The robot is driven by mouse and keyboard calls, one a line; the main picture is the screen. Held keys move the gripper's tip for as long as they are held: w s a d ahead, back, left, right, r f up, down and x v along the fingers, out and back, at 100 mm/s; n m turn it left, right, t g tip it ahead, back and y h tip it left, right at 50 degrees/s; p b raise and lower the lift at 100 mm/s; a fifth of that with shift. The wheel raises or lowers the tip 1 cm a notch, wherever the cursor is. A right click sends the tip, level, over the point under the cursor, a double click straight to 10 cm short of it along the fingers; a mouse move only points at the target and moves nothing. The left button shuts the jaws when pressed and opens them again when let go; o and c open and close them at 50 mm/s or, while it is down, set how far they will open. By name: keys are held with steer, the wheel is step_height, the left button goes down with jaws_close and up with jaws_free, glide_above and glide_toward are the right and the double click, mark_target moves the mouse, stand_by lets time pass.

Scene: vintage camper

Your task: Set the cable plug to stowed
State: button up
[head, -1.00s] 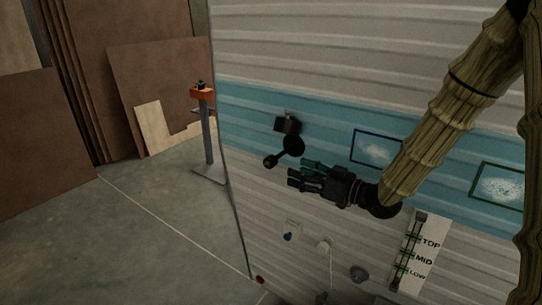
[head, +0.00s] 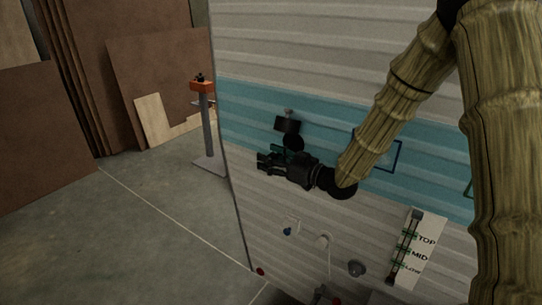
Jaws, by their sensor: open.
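My gripper (head: 264,161) is in front of the camper's side wall, with its fingers pointing left. It is open, and no object shows between its fingers. A white round fitting (head: 323,241) with a thin pale cord hanging from it is on the wall below and right of my gripper. A small blue piece (head: 287,231) by a pale plate is to its left. Both are apart from my gripper. I cannot tell for sure which of these is the cable plug, or its setting.
A black wall fixture (head: 287,124) is just above my gripper, which partly hides it. An orange-topped stand (head: 202,86) is at left. The floor on the left is open.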

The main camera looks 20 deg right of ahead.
steer(key=shift+w, duration=0.1)
jaws_close()
steer(key=w+d, duration=0.4)
steer(key=d, duration=0.2)
steer(key=shift+w+b, duration=0.4)
steer(key=shift+b, duration=0.05)
jaws_free()
